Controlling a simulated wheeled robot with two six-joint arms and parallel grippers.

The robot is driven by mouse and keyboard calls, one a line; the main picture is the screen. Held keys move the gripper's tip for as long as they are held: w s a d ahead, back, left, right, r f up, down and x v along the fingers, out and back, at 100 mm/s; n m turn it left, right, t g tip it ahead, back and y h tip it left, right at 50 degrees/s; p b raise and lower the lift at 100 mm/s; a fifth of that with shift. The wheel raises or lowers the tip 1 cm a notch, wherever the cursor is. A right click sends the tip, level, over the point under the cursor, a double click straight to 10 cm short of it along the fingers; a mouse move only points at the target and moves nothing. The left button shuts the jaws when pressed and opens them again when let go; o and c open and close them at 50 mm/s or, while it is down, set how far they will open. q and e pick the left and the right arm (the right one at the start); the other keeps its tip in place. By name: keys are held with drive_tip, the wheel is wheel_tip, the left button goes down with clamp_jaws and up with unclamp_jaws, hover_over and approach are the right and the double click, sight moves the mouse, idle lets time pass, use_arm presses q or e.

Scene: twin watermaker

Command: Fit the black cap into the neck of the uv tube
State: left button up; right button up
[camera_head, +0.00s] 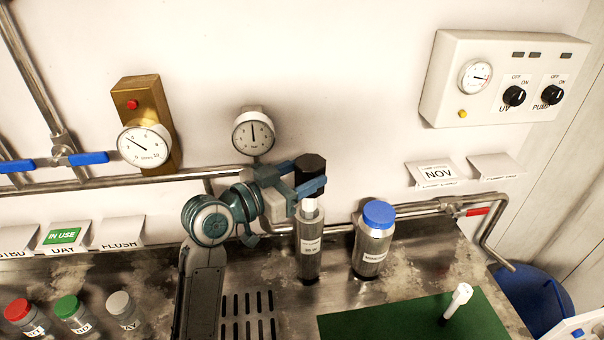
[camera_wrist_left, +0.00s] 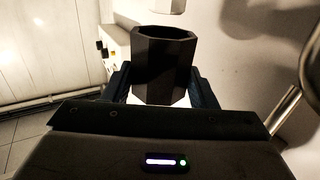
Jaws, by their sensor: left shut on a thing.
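The black cap (camera_head: 310,167) is a faceted dark piece, held upright between the fingers of my left gripper (camera_head: 309,188). In the left wrist view the cap (camera_wrist_left: 163,65) fills the space between the two fingers, with its hollow end facing up in the picture. The uv tube (camera_head: 309,255) is a slim metal cylinder with a label and a white neck (camera_head: 309,209), standing upright on the counter. In the head view the cap and fingers appear just above the neck. The fingers hide the cap's lower part, so I cannot tell whether it touches the neck. My right gripper is out of view.
A metal bottle with a blue lid (camera_head: 378,214) stands close right of the tube. Pipes (camera_head: 345,225) run along the wall behind. A green mat (camera_head: 415,320) with a white peg (camera_head: 457,300) lies front right. Several lidded jars (camera_head: 72,314) stand front left.

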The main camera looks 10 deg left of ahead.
use_arm(q)
drive_tip(key=shift+f, duration=0.15)
drive_tip(key=shift+f+b, duration=0.35)
drive_tip(key=shift+b, duration=0.05)
drive_tip(key=shift+f+b, duration=0.8)
drive_tip(key=shift+f, duration=0.25)
drive_tip(key=shift+s+d+f+b, duration=0.15)
drive_tip(key=shift+s+f+b, duration=0.1)
drive_tip(key=shift+f+b, duration=0.2)
